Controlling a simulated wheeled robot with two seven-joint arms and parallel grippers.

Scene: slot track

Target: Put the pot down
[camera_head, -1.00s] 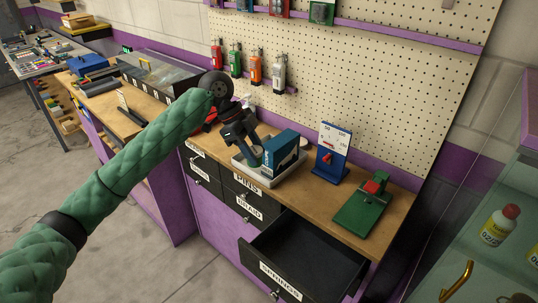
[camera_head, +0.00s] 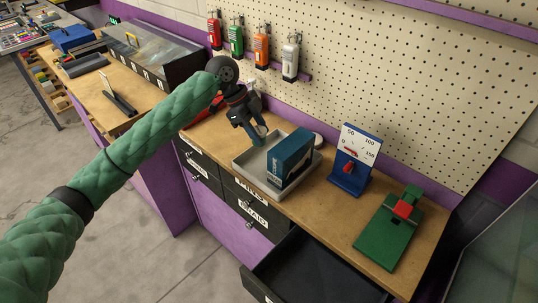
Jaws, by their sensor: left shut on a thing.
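My left gripper (camera_head: 257,133) is shut on a small pale greenish object, the pot (camera_head: 262,130), above the left part of a light grey tray (camera_head: 241,166). The pot is partly hidden by the fingers. I cannot tell whether it touches the tray. A blue box (camera_head: 290,157) stands in the tray, just right of the gripper. My right gripper is not in view.
A blue gauge stand (camera_head: 350,178) and a green fixture with a red block (camera_head: 388,230) stand to the right on the wooden bench. A black drawer (camera_head: 310,270) is open below.

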